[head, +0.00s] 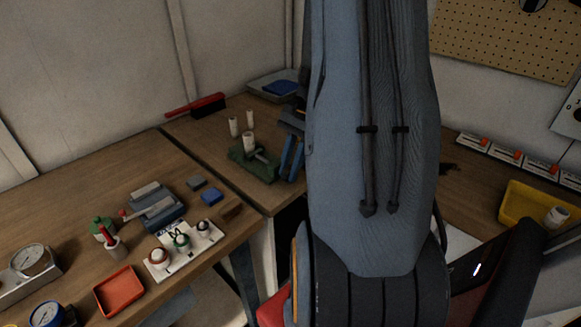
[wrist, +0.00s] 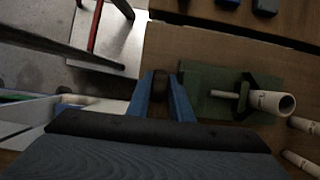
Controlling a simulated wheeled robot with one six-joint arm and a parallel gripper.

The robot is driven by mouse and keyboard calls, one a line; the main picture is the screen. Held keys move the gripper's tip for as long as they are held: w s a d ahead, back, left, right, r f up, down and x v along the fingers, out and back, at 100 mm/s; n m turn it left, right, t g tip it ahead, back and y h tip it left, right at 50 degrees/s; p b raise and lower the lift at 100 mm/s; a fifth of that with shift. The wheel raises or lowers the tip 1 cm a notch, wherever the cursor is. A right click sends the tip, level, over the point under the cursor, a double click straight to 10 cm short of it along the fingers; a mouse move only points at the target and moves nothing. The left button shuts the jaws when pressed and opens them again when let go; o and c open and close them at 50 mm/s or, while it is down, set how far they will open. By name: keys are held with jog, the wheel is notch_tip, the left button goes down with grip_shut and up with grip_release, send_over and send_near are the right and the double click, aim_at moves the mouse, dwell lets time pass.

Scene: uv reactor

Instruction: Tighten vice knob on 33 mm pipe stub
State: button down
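The green vice (head: 254,167) stands on the bench, left of my gripper. A white pipe stub (head: 249,143) stands upright in it. In the wrist view the vice (wrist: 197,80) is right of my fingers, with the stub (wrist: 272,103) at its jaw. A pale rod (wrist: 224,94) sticks out from the jaw towards my gripper. My gripper (head: 291,157) has two blue fingers (wrist: 161,90), set apart at the vice's near end. A dark brown patch shows between them; I cannot tell whether it is the vice knob or shaded bench.
Two loose white pipe stubs (head: 233,127) stand behind the vice. A red-handled brush (head: 195,105) and a grey tray (head: 270,88) lie farther back. The left bench holds an orange tray (head: 119,291) and gauges. A yellow bin (head: 530,211) is at right.

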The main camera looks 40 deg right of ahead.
jog(key=shift+d+y+p, duration=0.3)
jog(key=shift+y+p, duration=0.25)
jog(key=shift+y, duration=0.75)
jog(key=c, duration=1.9)
grip_release()
jog(key=shift+o, duration=0.2)
jog(key=b+v, duration=0.2)
jog(key=v, duration=0.5)
jog(key=shift+d+r, duration=0.25)
jog(key=shift+r, duration=0.05)
jog(key=shift+w, duration=0.1)
